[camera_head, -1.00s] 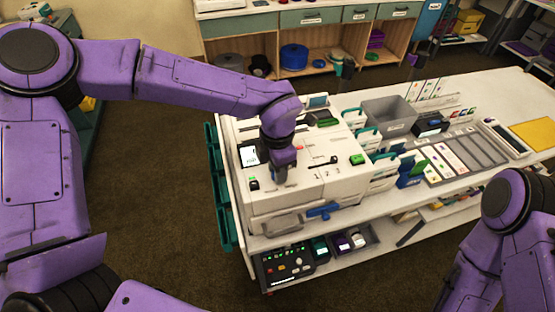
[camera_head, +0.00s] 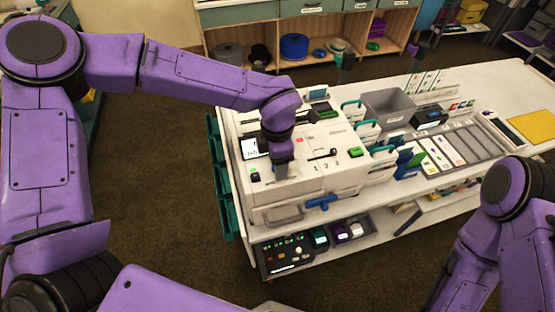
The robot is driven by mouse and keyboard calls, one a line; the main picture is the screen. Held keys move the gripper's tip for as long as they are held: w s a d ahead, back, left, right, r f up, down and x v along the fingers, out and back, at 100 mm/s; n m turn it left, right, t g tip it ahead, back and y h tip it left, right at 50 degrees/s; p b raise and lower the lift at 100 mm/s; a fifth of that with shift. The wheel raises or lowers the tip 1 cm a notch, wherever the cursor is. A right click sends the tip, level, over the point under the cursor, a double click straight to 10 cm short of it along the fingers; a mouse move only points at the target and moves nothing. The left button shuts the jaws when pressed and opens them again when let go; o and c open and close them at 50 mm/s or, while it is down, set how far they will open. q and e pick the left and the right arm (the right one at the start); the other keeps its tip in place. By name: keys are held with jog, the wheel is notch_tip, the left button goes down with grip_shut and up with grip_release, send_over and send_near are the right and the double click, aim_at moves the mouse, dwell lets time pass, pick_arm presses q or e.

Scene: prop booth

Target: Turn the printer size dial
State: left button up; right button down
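The printer (camera_head: 345,176) is a large white machine on the near left end of the white table, with a lit screen (camera_head: 254,147) and green buttons on top. My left gripper (camera_head: 282,173) points down at the printer's top, just right of the screen. Its fingers are too small and dark to tell whether they are open or touch anything. I cannot make out the size dial; it may be hidden by the gripper. A black lever (camera_head: 322,154) lies on the top to the gripper's right. My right arm is at the right edge; its gripper is out of view.
A grey bin (camera_head: 388,108) and card racks (camera_head: 410,161) stand right of the printer. A blue handle (camera_head: 322,202) sticks out at its front. A black control box (camera_head: 286,256) is on the shelf below. Teal trays (camera_head: 220,180) hang on the left side.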

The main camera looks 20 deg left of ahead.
pick_arm(q)
notch_tip(320, 180, up, 10)
jog(key=b, duration=0.2)
jog(key=shift+r+b, duration=0.25)
jog(key=shift+b, duration=0.1)
dwell(0.3)
